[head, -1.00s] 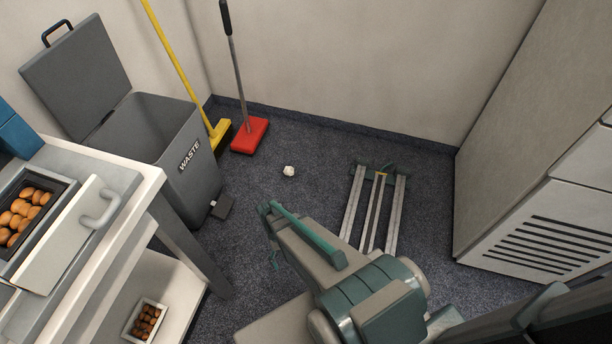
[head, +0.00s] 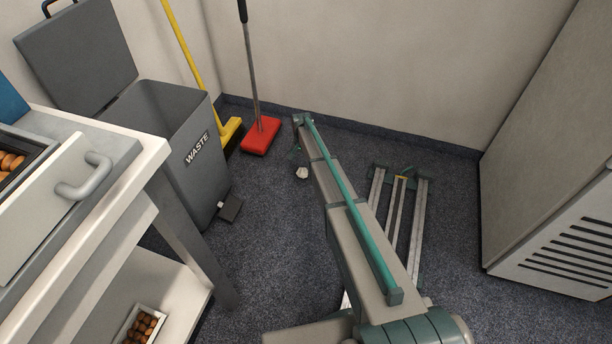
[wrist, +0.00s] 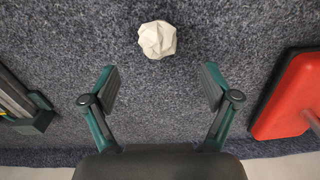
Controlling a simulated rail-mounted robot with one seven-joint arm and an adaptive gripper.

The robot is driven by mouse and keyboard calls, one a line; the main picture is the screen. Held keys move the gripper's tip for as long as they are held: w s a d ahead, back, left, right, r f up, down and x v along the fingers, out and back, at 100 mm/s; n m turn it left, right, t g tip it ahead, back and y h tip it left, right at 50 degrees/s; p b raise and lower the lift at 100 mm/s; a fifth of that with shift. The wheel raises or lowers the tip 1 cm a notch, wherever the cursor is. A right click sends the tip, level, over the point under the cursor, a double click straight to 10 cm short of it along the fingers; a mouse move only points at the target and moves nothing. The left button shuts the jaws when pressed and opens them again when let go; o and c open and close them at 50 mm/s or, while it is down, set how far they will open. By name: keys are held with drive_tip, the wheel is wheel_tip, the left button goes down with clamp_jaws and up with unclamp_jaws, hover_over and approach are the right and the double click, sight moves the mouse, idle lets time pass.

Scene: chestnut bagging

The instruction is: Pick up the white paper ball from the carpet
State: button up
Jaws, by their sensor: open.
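The white paper ball (head: 302,172) lies on the dark grey-blue carpet (head: 265,205), right of the waste bin. In the wrist view the crumpled ball (wrist: 157,39) is at top centre, beyond the fingertips and roughly in line with the gap between them. My gripper (wrist: 158,88) is open and empty, its two fingers spread wide, and it does not touch the ball. In the head view my arm reaches out toward the wall, and my gripper (head: 296,152) is small and partly hidden at its far end, close to the ball.
An open grey waste bin (head: 175,140) stands left, beside a table (head: 150,150). Metal rails (head: 398,215) lie right of the ball, a vented cabinet (head: 560,150) further right. Carpet around the ball is clear.

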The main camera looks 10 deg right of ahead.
sight(303, 170)
wheel_tip(303, 170, down, 3)
drive_tip(key=shift+f+b, duration=0.2)
drive_tip(key=shift+b, duration=0.2)
drive_tip(key=shift+s+f+b, duration=0.2)
drive_tip(key=shift+f+b, duration=1.45)
drive_tip(key=shift+f, duration=0.95)
drive_tip(key=c, duration=0.8)
drive_tip(key=shift+c, duration=0.2)
